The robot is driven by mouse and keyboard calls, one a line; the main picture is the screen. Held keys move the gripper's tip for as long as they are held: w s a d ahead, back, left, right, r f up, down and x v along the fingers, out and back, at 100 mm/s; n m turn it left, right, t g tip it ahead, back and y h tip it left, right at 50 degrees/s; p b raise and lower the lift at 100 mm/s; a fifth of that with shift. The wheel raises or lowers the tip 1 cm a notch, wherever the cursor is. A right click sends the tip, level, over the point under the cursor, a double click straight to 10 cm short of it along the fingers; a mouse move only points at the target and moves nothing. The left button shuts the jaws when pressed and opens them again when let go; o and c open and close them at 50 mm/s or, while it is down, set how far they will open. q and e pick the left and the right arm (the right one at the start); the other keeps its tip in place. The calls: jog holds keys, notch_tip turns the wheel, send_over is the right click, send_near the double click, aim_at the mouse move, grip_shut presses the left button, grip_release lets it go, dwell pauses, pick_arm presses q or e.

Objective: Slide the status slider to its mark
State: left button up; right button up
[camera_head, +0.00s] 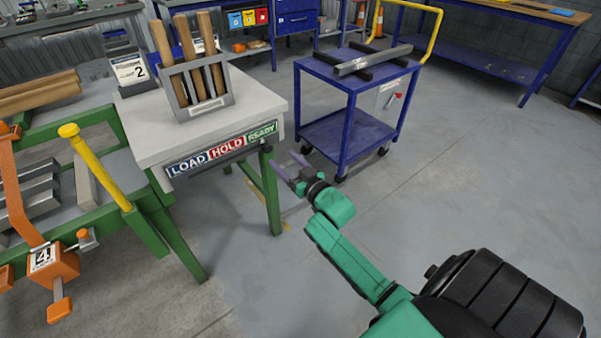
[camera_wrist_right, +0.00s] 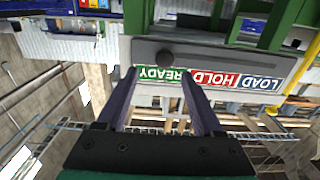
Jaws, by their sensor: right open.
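The status strip on the table's front edge carries a blue LOAD panel (camera_head: 187,164), a red HOLD panel (camera_head: 227,147) and a green READY panel (camera_head: 262,133). Below it runs a dark slider rail (camera_head: 225,159). Its round dark knob (camera_head: 266,148) stands at the READY end. In the right wrist view, which is upside down, the knob (camera_wrist_right: 165,58) lies beside the READY panel (camera_wrist_right: 163,74), just beyond and between my fingertips. My right gripper (camera_head: 284,160) is open and empty, in front of the knob and apart from it. My left gripper is out of view.
A blue cart (camera_head: 350,130) stands behind my right gripper. An orange tagged fixture (camera_head: 52,265) is at left. The floor at right is clear.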

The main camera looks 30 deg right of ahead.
jog(key=s, duration=0.8)
jog(key=shift+s+d, duration=0.3)
jog(key=shift+s, duration=0.1)
jog(key=s+f+g, duration=0.3)
jog(key=s+f, duration=0.1)
jog(key=f, duration=0.7)
jog(key=s+a+f+g+h, duration=0.1)
jog(key=s+f+g, duration=0.3)
jog(key=f, duration=0.8)
jog(key=s+f+g, duration=0.3)
jog(key=s+f, duration=0.2)
jog(key=f, duration=0.6)
jog(key=s+a+f+n+g, duration=0.1)
jog(key=s+a+f+g, duration=0.15)
jog(key=s+f, duration=0.65)
jog(key=s+a+f+n+g, duration=0.1)
jog(key=s+f+g, duration=0.3)
jog(key=s, duration=0.9)
notch_tip(320, 180, up, 12)
jog(key=s+p, duration=0.1)
jog(key=p, duration=1.1)
jog(key=shift+f+p, duration=0.25)
jog(key=shift+p, duration=0.05)
